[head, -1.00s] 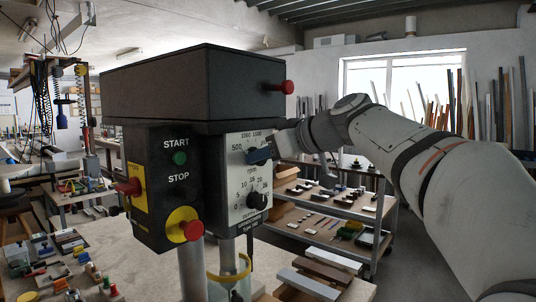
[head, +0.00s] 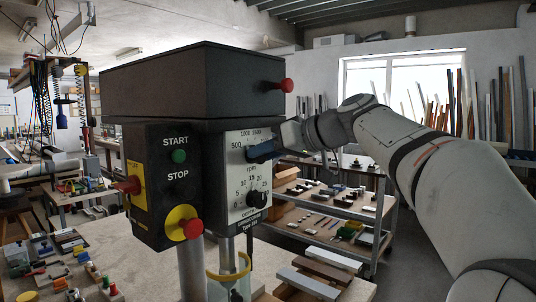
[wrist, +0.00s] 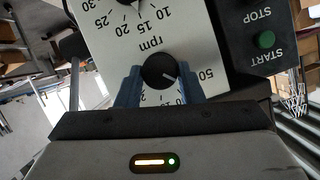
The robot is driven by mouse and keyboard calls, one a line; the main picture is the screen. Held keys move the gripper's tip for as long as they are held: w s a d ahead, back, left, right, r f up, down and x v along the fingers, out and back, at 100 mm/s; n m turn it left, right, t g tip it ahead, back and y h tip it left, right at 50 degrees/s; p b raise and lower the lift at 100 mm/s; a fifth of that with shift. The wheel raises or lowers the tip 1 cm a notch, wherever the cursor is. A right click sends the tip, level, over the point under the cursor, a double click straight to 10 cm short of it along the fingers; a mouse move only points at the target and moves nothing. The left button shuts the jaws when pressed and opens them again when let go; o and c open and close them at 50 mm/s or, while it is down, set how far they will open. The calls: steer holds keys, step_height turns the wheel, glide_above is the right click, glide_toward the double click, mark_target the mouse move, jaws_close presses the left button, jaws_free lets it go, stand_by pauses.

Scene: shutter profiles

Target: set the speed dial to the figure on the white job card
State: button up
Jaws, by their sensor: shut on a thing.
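The speed dial is a black round knob (wrist: 158,70) on the white rpm plate (head: 236,178), which appears upside down in the wrist view. Its white pointer mark points to the lower right there, just below the 500 figure. My gripper (wrist: 158,88) has blue fingers, one on each side of the knob, and is shut on it. In the head view my gripper (head: 262,152) covers the knob and the middle of the rpm scale. Figures 500, 1000 and 1500 show around it. I cannot make out a white job card in either view.
A black depth knob (head: 257,198) sits below on the same plate. The yellow and black panel has a green START button (head: 179,156) and a red stop button (head: 192,229). A red knob (head: 287,85) sticks out of the machine head. A shelf cart (head: 335,200) stands behind.

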steer(key=m+y, duration=0.2)
steer(key=m, duration=0.2)
steer(key=m+g+y+b, duration=0.1)
steer(key=m+y, duration=0.1)
steer(key=m, duration=0.2)
steer(key=f+m+y+b, duration=0.1)
steer(key=m+y, duration=0.1)
steer(key=m, duration=0.3)
steer(key=shift+w+d+f+g, duration=0.1)
steer(key=shift+w+d+g, duration=0.1)
steer(key=shift+w+g, duration=0.15)
steer(key=shift+s+f+m+t+y+b, duration=0.1)
steer(key=shift+m+t+y+b, duration=0.25)
steer(key=shift+m, duration=0.75)
steer(key=shift+f+m+t+y+b, duration=0.1)
steer(key=shift+m+y+b, duration=0.3)
steer(key=shift+m, duration=0.7)
steer(key=o, duration=0.9)
steer(key=shift+o, duration=0.2)
steer(key=shift+r, duration=0.1)
